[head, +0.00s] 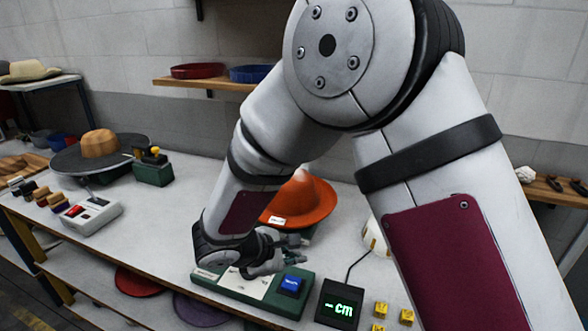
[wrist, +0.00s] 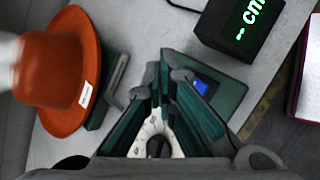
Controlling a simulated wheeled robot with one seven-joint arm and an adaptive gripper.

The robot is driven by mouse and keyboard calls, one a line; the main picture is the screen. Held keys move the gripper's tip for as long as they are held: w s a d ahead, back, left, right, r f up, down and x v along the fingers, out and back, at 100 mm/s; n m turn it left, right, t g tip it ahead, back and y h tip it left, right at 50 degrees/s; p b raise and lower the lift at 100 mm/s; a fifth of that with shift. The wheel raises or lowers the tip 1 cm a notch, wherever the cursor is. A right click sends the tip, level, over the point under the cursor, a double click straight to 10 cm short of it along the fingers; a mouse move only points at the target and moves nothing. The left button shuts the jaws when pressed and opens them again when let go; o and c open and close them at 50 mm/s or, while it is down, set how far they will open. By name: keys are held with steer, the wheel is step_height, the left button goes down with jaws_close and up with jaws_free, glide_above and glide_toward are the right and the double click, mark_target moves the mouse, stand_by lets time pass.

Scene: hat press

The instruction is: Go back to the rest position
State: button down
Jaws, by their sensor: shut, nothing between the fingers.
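My gripper (head: 288,252) is low over the green control box with the blue button (head: 291,284), at the table's front. In the wrist view my gripper (wrist: 162,84) has its fingers together with nothing held. The blue button (wrist: 203,86) shows just right of the fingers, partly hidden by them. An orange hat (head: 302,200) sits behind the gripper, partly covered by my arm. It also shows in the wrist view (wrist: 48,78), at the left and apart from the fingers.
A black display reading "- cm" (head: 338,305) stands right of the box, with yellow cubes (head: 381,309) beyond it. At the left are a white button box (head: 90,215) and a tan form on a dark disc (head: 99,146). A wall shelf (head: 205,84) holds red and blue hats.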

steer(key=s+d+r+m+g, duration=0.2)
steer(key=s+d+r+m, duration=0.25)
steer(key=d+r, duration=0.35)
steer(key=s+d+r+m+g, duration=0.1)
steer(key=s+d+r+m, duration=0.35)
steer(key=d+r, duration=0.3)
steer(key=s+d+r+m+y, duration=0.2)
steer(key=s+r+m+y, duration=0.1)
steer(key=s, duration=0.4)
steer(key=s+d+r+m+t+y, duration=0.1)
steer(key=s+d+r+m+y, duration=0.1)
steer(key=s+m, duration=0.4)
steer(key=shift+s+r+t+y, duration=0.3)
steer(key=shift+s+r+y, duration=0.35)
steer(key=shift+s+y, duration=0.1)
